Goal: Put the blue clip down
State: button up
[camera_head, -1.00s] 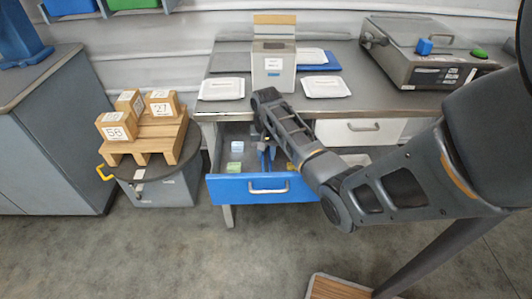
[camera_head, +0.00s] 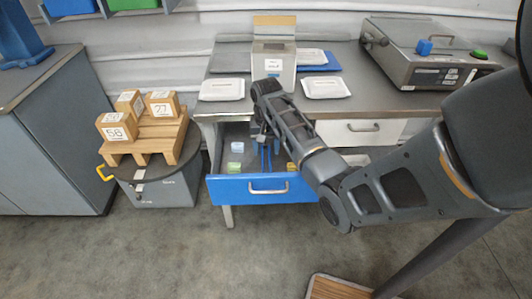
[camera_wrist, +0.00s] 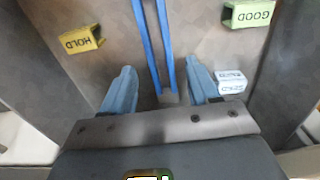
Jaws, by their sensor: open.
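The blue clip (camera_wrist: 153,45) shows in the wrist view as two long blue strips lying on the drawer floor, running up out of the picture. Its lower end is between the spread fingers of my gripper (camera_wrist: 160,78), with room on both sides. In the head view the clip (camera_head: 266,156) lies inside the open blue-fronted drawer (camera_head: 230,191). My gripper (camera_head: 261,133) is just behind and above it, partly hidden by my arm. My gripper is open, with nothing between the fingers touching them.
A yellow HOLD tag (camera_wrist: 82,39), a green GOOD tag (camera_wrist: 248,14) and a pale tag (camera_wrist: 230,80) sit in the drawer around the clip. Drawer walls rise on both sides. The worktop (camera_head: 375,95) above holds white trays and a grey box (camera_head: 273,68).

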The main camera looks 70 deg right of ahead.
notch_tip(320, 180, up, 9)
dwell(0.3)
dwell(1.4)
